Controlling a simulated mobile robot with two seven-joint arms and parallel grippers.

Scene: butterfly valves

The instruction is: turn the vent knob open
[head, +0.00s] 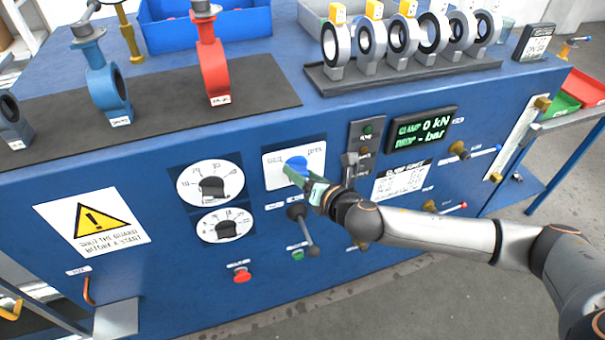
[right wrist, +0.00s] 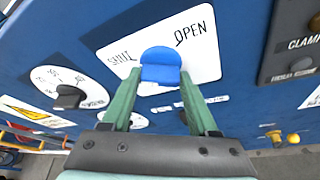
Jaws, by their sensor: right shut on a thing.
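The blue vent knob (head: 295,166) sits on a white plate (head: 314,150) on the blue panel front. In the right wrist view the knob (right wrist: 161,66) stands between the printed words SHUT at left and OPEN at right. Its exact pointer direction is hard to tell. My right gripper (head: 304,181) reaches in from the right. Its green fingers are on either side of the knob, shut on it, and hide part of it in the head view. My left gripper is not in view.
Two black dials (head: 212,187) are left of the plate. A black lever (head: 309,236) hangs just below my gripper, with a red button (head: 242,275) lower left. A switch box (head: 367,135) and a display (head: 423,129) are to the right. Valves stand on the bench top.

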